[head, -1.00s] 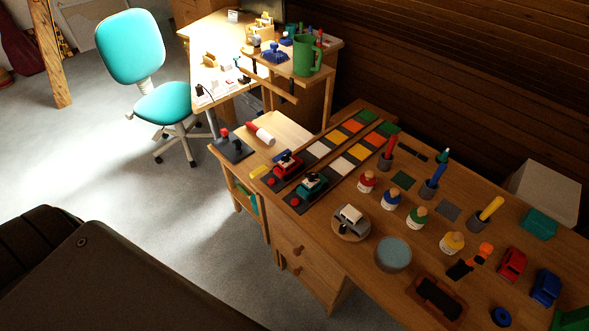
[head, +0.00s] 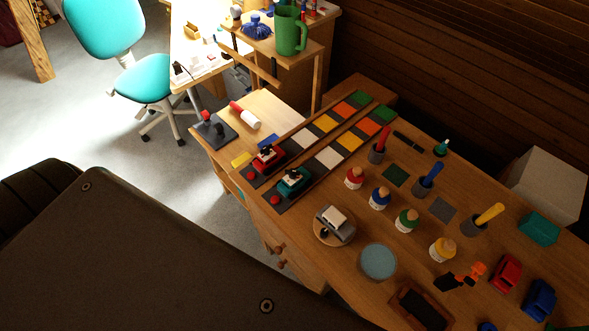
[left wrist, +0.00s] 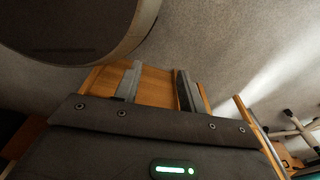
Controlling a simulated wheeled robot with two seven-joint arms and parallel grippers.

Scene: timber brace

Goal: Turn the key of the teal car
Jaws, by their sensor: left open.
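The teal car (head: 292,180) sits on the near dark track strip on the desk, beside a red button (head: 275,198). A key on it is too small to make out. A red car (head: 267,157) sits on the parallel strip behind it. My left gripper (left wrist: 156,82) shows in the left wrist view, its two fingers apart and nothing between them, with a wooden front of furniture behind them. Neither gripper shows in the head view.
A shelf with a green mug (head: 289,32) rises behind. Open floor (head: 95,140) lies left of the desk.

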